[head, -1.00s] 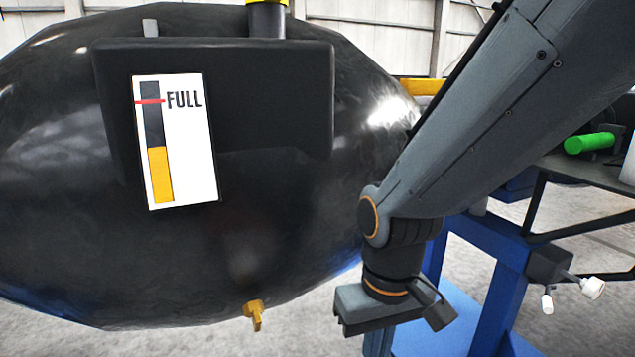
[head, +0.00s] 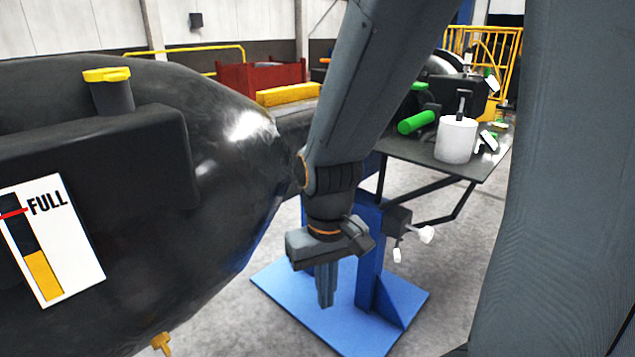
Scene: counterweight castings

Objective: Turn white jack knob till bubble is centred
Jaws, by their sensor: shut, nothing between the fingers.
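A white knob (head: 427,234) sticks out to the right of a dark block on the blue stand. A smaller white handle (head: 397,255) hangs just below that block. I cannot tell which of the two is the jack knob. My gripper (head: 325,300) points down in front of the blue stand, to the left of both white parts and apart from them. Its fingers are together and empty. No bubble can be made out. A green cylinder (head: 416,122) lies at the table's left edge; I cannot tell if it is a level.
A big black tank (head: 225,180) with a FULL gauge (head: 62,240) fills the left. The blue stand (head: 368,265) has a wide base. A dark table (head: 400,148) behind bears a white pot (head: 456,140). A large grey column fills the right.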

